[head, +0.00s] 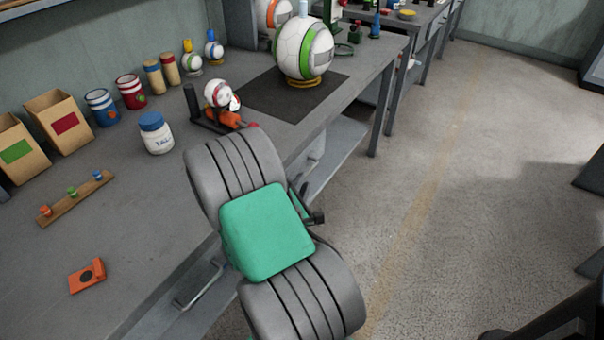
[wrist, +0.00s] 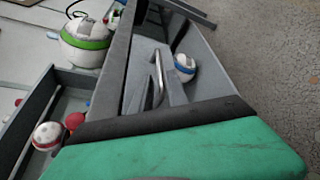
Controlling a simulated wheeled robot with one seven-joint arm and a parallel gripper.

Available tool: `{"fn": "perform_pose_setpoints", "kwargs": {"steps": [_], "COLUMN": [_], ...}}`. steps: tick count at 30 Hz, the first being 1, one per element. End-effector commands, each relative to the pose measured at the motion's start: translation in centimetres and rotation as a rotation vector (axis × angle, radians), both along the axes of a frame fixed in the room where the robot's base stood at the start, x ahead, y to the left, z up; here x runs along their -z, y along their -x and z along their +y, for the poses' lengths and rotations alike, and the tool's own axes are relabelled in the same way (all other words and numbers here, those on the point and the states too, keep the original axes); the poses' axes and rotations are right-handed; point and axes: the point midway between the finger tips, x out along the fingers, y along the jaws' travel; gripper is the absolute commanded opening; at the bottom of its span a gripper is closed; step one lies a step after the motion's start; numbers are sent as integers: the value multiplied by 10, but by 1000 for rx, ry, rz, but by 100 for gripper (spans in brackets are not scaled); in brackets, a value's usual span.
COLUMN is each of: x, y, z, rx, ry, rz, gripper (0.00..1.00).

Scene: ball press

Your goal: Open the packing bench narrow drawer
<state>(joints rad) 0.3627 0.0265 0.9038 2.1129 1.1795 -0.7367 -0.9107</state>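The packing bench (head: 120,235) runs along the left of the head view. One bar handle (head: 200,285) shows on its front, left of my arm. In the wrist view a metal bar handle (wrist: 158,80) stands on a grey front panel below the bench edge. I cannot tell which drawer it belongs to, nor whether that drawer is ajar. My gripper (head: 316,218) is mostly hidden behind my green-covered arm in the head view, by the bench front. Its fingertips do not show clearly in either view, so I cannot tell whether it is open or touching a handle.
A green-striped ball (head: 303,52) sits on a dark mat (head: 262,98). A red-and-white ball (head: 219,93), a white jar (head: 155,133) and several cans stand on the bench. A blue-striped ball (wrist: 184,65) lies beyond the handle. Open floor (head: 460,200) is on the right.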

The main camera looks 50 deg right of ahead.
Motion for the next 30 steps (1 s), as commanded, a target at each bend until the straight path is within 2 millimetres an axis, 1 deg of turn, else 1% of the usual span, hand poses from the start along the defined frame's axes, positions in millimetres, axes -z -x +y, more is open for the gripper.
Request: {"fn": "perform_pose_setpoints", "kwargs": {"steps": [1,4,6,9,17,24,30], "x": [2,6,9,11,11,11,11], "y": [-2,-10,-15,-20,-23,-23,-23], "z": [-11,-29,-37,-45,-46,-46,-46], "rx": [8,8,5,3,-2,-1,-1], "ry": [-2,-1,-3,-3,-2,-2,-3], "rz": [-2,-3,-2,-2,-3,-4,-3], "gripper": [20,20,20,20,20,1,0]}}
